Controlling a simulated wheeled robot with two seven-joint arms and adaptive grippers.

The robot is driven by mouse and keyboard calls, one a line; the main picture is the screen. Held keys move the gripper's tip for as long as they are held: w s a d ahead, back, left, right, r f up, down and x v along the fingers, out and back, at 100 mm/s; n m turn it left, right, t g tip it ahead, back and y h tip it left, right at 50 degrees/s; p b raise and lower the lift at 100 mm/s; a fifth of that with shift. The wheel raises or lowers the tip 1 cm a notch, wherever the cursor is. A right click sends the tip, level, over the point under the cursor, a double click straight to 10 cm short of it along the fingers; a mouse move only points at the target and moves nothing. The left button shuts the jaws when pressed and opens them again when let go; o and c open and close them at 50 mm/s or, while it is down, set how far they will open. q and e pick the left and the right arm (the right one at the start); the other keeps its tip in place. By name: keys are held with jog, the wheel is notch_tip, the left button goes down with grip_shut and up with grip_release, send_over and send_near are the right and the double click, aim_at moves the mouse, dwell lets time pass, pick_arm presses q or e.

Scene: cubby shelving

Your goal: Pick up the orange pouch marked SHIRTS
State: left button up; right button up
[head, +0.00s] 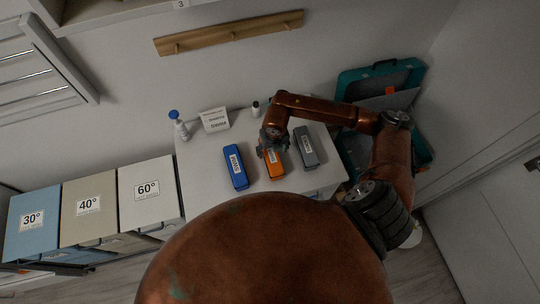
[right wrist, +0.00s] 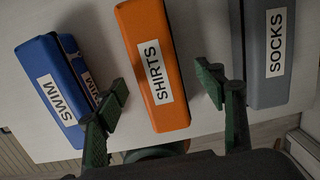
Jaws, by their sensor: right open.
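The orange pouch marked SHIRTS (head: 273,166) lies on the white table between a blue and a grey pouch. In the right wrist view the orange pouch (right wrist: 152,62) is large, with its label readable. My right gripper (head: 272,146) is above the far part of the orange pouch and hides some of it in the head view. In the right wrist view the open fingers of my right gripper (right wrist: 166,90) show on either side of the orange pouch, with nothing between them held. My left gripper is not in view.
The blue pouch marked SWIM (right wrist: 57,90) and the grey pouch marked SOCKS (right wrist: 268,50) lie close on either side. A white table (head: 205,170) bears them, with a sign (head: 215,120) and a blue-topped bottle (head: 178,124) behind. A teal suitcase (head: 350,84) stands at right.

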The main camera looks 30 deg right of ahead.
aim_at(272, 154)
jog(key=f+p, duration=0.1)
jog(key=f, duration=0.4)
jog(key=shift+w+a+f+p, duration=0.15)
jog(key=shift+w+p, duration=0.05)
jog(key=shift+p, duration=0.2)
jog(key=shift+f, duration=0.45)
jog(key=shift+w, duration=0.1)
jog(key=c, duration=1.4)
